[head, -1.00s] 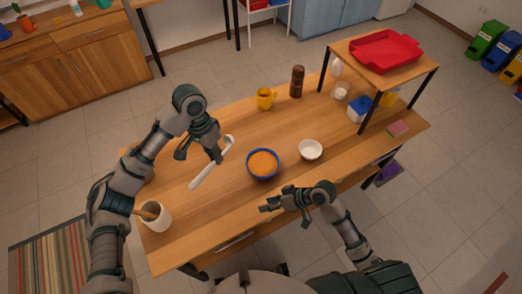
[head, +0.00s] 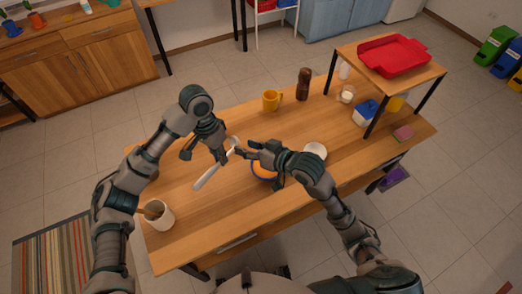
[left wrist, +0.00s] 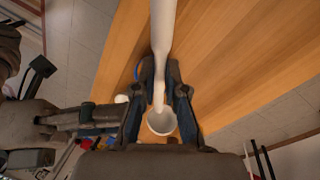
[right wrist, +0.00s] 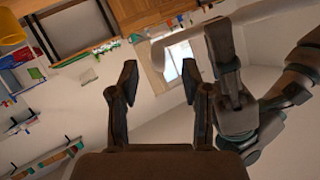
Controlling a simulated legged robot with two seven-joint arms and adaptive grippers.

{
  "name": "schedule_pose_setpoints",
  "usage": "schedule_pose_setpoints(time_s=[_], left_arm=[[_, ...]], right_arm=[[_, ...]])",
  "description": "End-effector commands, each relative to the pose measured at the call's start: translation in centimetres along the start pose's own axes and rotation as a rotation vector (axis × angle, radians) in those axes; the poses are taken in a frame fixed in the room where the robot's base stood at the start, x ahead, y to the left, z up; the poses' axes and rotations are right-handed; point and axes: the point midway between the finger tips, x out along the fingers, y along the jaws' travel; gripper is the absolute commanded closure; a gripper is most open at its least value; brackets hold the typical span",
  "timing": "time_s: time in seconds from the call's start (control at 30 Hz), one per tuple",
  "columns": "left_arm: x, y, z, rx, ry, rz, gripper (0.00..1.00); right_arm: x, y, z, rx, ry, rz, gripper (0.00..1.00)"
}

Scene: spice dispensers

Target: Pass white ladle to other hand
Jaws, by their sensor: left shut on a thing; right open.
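The white ladle (head: 207,177) is held above the left part of the wooden table in the head view. My left gripper (head: 221,158) is shut on its shaft near the bowl end. The left wrist view shows the handle (left wrist: 163,30) running up from between the fingers and the ladle bowl (left wrist: 161,122) below. My right gripper (head: 243,151) is beside the ladle's bowl end, with its fingers toward it.
A blue bowl with orange contents (head: 263,172) lies partly under my right arm, beside a white bowl (head: 316,151). A white pot (head: 158,215) stands front left. A raised shelf with a red tray (head: 395,54) is right.

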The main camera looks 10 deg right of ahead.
Motion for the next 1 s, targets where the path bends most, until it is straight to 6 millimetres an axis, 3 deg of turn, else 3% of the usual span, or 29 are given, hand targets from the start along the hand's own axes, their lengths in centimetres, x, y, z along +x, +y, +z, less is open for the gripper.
schedule_pose_setpoints(time_s=[0.1, 0.3, 0.67, 0.87, 1.0], left_arm=[[0.0, 0.0, 0.0, 0.0, 0.0, 0.0, 1.0], [0.0, 0.1, 0.0, 0.0, 0.0, 0.0, 1.0], [0.0, 0.1, 0.0, 0.0, 0.0, 0.0, 1.0], [0.0, 0.0, 0.0, 0.0, 0.0, 0.0, 1.0], [-0.1, 0.0, 0.0, 0.0, 0.002, -0.001, 1.0]], right_arm=[[2.2, 0.0, 0.0, 0.002, -0.001, -0.001, 0.52], [4.5, 0.0, 0.1, 0.002, -0.001, 0.0, 0.52], [5.0, 0.1, 0.1, -0.001, -0.001, 0.001, 0.52], [5.0, 0.1, 0.1, 0.0, -0.002, 0.002, 0.97], [5.0, 0.1, 0.1, -0.001, -0.003, 0.001, 1.0]])
